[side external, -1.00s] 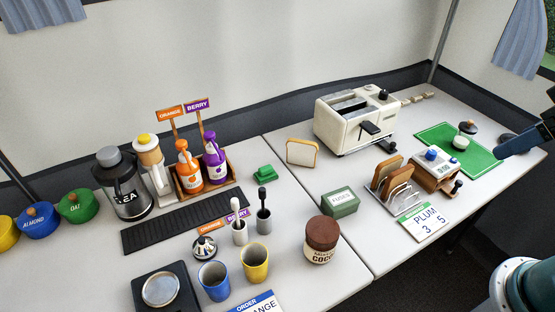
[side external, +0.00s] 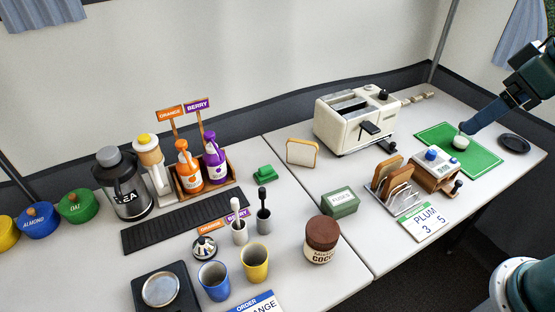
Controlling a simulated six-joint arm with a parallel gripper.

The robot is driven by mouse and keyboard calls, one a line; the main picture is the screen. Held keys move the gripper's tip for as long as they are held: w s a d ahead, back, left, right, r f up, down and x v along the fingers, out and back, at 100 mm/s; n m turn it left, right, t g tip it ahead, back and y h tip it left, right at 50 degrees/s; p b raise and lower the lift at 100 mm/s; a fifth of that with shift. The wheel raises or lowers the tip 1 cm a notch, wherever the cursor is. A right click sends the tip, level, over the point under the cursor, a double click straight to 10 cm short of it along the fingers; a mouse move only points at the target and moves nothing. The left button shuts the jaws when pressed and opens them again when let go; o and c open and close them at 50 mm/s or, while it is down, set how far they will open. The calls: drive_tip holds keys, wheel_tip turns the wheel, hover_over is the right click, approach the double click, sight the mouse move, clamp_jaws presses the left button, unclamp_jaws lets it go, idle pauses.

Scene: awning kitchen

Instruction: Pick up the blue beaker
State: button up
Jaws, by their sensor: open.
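The blue beaker (side external: 214,281) stands upright on the counter at the lower left in the side external view, its open mouth facing up. A yellow beaker (side external: 255,263) stands close to its right. My gripper (side external: 468,130) is far away at the upper right, just above the green mat (side external: 485,158) and a small whitish pot (side external: 460,142). It is open, and nothing shows held in it. It partly hides the area behind the pot.
A black scale (side external: 165,289) is left of the blue beaker, and an order card (side external: 257,304) is in front. Two pestle-like tools in cups (side external: 240,232) and a cocoa jar (side external: 321,240) stand nearby. A toaster (side external: 355,120) and toast rack (side external: 392,184) lie between my gripper and the beakers.

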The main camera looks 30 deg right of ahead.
drive_tip(key=w+a+n+g, duration=0.1)
drive_tip(key=w+a+g, duration=0.1)
drive_tip(key=w+a, duration=0.7)
drive_tip(key=n+g, duration=0.3)
hover_over(210, 268)
drive_tip(key=s, duration=0.3)
wheel_tip(210, 268, down, 22)
drive_tip(key=shift+w+a+r+h, duration=0.1)
drive_tip(key=shift+w+h, duration=0.15)
drive_tip(key=shift+h, duration=0.05)
drive_tip(key=shift+f, duration=4.25)
